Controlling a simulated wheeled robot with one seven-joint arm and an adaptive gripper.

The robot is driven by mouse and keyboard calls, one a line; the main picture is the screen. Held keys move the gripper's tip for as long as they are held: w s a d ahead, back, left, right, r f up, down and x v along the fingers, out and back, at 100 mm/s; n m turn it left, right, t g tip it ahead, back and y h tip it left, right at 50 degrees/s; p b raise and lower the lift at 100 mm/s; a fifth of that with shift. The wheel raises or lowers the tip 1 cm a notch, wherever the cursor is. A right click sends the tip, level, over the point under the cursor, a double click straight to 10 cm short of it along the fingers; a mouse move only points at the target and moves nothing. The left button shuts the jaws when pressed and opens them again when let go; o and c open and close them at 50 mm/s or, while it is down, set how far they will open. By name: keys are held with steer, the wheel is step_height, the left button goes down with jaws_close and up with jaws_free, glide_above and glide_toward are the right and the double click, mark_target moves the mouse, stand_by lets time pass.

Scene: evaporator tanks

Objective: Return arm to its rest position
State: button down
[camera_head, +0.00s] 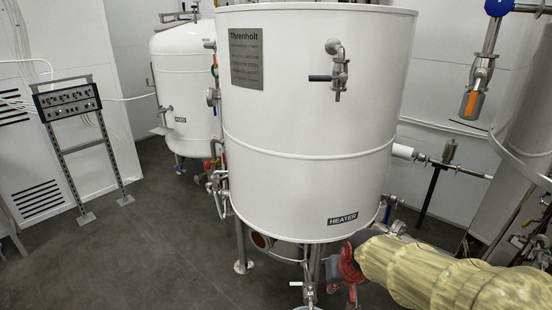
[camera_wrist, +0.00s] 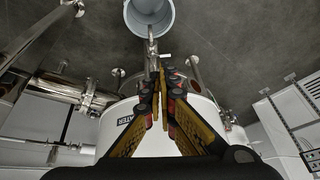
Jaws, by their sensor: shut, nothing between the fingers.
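My arm, in a pale yellow sleeve (camera_head: 440,275), reaches in from the lower right of the head view, in front of the lower right side of the large white heater tank (camera_head: 310,110). My gripper (camera_wrist: 159,75) shows clearly in the wrist view. Its black, yellow and red fingers are together at the tips, with nothing held. Behind the fingers the white tank (camera_wrist: 160,143) shows with part of its HEATER label. In the head view I cannot clearly make out the fingers at the sleeve's end, beside red and dark parts.
A smaller white tank (camera_head: 184,80) stands behind left. A control panel on a stand (camera_head: 68,100) is at the left. Pipes with a valve (camera_head: 478,75) hang at the upper right. A round pale container (camera_wrist: 150,15) is beyond the fingertips. Grey floor (camera_head: 150,240) is clear at left.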

steer(key=s+d+r, duration=0.2)
steer(key=s+r, duration=0.3)
steer(key=s, duration=0.5)
steer(key=s+d+r, duration=0.2)
steer(key=s+r, duration=0.2)
steer(key=s, duration=0.6)
steer(key=shift+r+t+h, duration=0.3)
steer(key=shift+r, duration=0.1)
